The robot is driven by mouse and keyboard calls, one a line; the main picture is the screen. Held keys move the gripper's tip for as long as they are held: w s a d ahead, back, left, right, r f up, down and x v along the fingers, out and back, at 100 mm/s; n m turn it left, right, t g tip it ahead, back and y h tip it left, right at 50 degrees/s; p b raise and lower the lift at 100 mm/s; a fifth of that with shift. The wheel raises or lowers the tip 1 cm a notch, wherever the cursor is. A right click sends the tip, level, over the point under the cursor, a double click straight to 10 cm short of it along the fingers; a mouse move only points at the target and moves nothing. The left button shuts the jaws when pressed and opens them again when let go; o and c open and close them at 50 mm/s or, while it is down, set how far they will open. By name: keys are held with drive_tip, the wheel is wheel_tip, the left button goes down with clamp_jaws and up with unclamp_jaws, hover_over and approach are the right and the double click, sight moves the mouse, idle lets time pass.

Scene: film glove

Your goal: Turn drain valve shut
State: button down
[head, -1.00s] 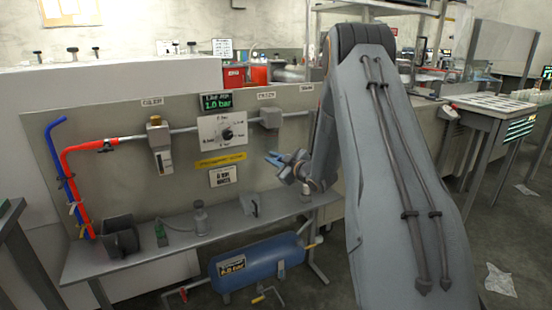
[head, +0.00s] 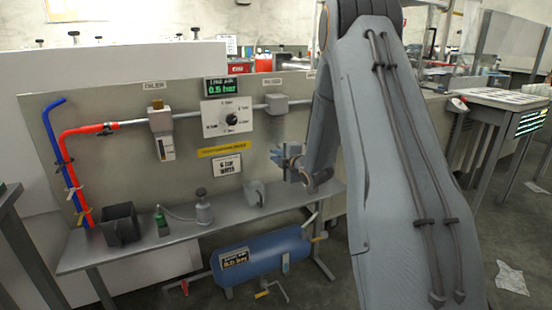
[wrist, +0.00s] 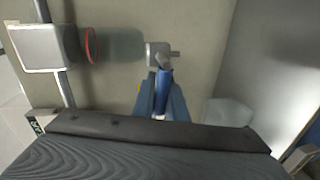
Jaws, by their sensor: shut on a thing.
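The drain valve is a small grey metal fitting (wrist: 158,54) with a blue lever (wrist: 163,86), below the clear bowl of the grey filter box (head: 277,103). That box with its red ring (wrist: 90,45) shows at the left in the wrist view, which looks turned sideways. My gripper (wrist: 160,103) has its blue jaws on both sides of the lever and is shut on it. In the head view my gripper (head: 284,158) is at the panel below the filter box and hides the valve. The lever's exact angle is hard to tell.
A grey cup (head: 255,193) stands on the shelf (head: 180,232) below my gripper. The line display (head: 222,86) reads 0.5 bar. A regulator dial (head: 231,119) is left of the filter. A blue tank (head: 258,261) lies under the shelf.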

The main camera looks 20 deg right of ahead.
drive_tip(key=shift+f+n+b, duration=0.3)
drive_tip(key=shift+n+b, duration=0.05)
drive_tip(key=shift+n, duration=0.15)
drive_tip(key=c, duration=1.8)
unclamp_jaws()
drive_tip(key=shift+o, duration=0.2)
drive_tip(key=shift+s, duration=0.15)
drive_tip(key=s+r, duration=0.1)
drive_tip(key=s, duration=0.6)
drive_tip(key=shift+s+d+r, duration=0.2)
drive_tip(key=shift+r, duration=0.05)
